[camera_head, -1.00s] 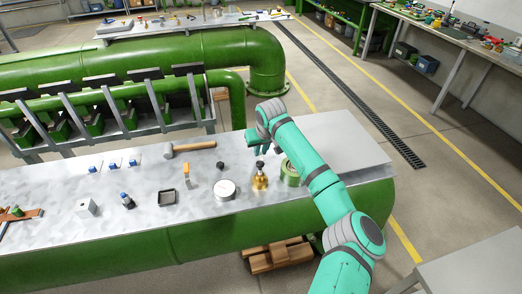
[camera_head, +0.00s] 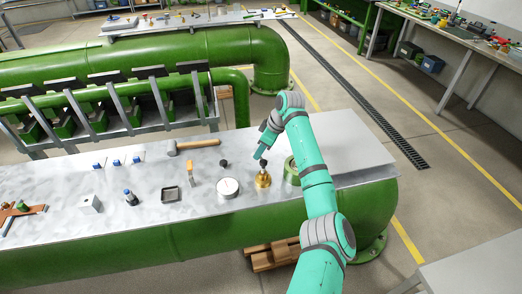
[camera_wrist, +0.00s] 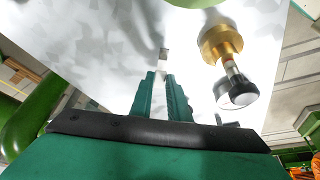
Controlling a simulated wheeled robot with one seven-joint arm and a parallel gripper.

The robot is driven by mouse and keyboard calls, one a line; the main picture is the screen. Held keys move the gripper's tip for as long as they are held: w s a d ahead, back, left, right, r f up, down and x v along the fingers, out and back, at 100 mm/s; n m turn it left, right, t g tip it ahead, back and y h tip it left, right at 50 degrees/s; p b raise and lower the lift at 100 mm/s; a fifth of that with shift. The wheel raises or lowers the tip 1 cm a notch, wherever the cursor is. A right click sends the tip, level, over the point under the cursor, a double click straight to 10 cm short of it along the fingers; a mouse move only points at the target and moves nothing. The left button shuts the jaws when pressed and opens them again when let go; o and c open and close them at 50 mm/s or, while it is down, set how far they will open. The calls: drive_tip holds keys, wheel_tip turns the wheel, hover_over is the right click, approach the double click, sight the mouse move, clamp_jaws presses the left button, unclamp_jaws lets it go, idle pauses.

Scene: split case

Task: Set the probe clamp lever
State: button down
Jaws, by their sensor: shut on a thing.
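A brass fitting (camera_head: 263,181) with a dark round knob stands on the metal bench top, below my gripper. In the wrist view the same fitting (camera_wrist: 221,42) is right of my fingers, and its shiny stem ends in a black-and-white knob (camera_wrist: 238,91). The knob is apart from the fingers in that picture. My gripper (camera_wrist: 160,76) is shut on a slim pale piece (camera_wrist: 163,55), which shows only in part between and beyond the fingertips. I cannot tell whether this piece is the clamp lever. In the head view, my gripper (camera_head: 259,154) hangs low over the bench.
A green ring (camera_head: 291,172) stands right of the brass fitting, and a round white gauge (camera_head: 228,188) is left of it. A small black knob (camera_head: 223,162), a hammer (camera_head: 197,144), an orange-handled piece (camera_head: 191,174) and a black tray (camera_head: 170,194) lie further left. The right end is clear.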

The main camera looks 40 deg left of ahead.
drive_tip(key=n, duration=0.1)
drive_tip(key=n+g, duration=0.1)
drive_tip(key=n, duration=0.1)
drive_tip(key=shift+s+n+h, duration=0.3)
drive_tip(key=shift+s, duration=0.05)
drive_tip(key=shift+s+d+n+g+h, duration=0.15)
drive_tip(key=shift+n+g+h, duration=0.15)
drive_tip(key=shift+n, duration=0.55)
drive_tip(key=shift+s+d+n+g+h, duration=0.1)
drive_tip(key=shift+d+n+g+h, duration=0.15)
drive_tip(key=shift+n, duration=0.6)
drive_tip(key=c, duration=1.7)
unclamp_jaws()
drive_tip(key=v, duration=1)
drive_tip(key=shift+w+d+r, duration=0.1)
drive_tip(key=shift+w+r, duration=0.1)
drive_tip(key=shift+r, duration=0.15)
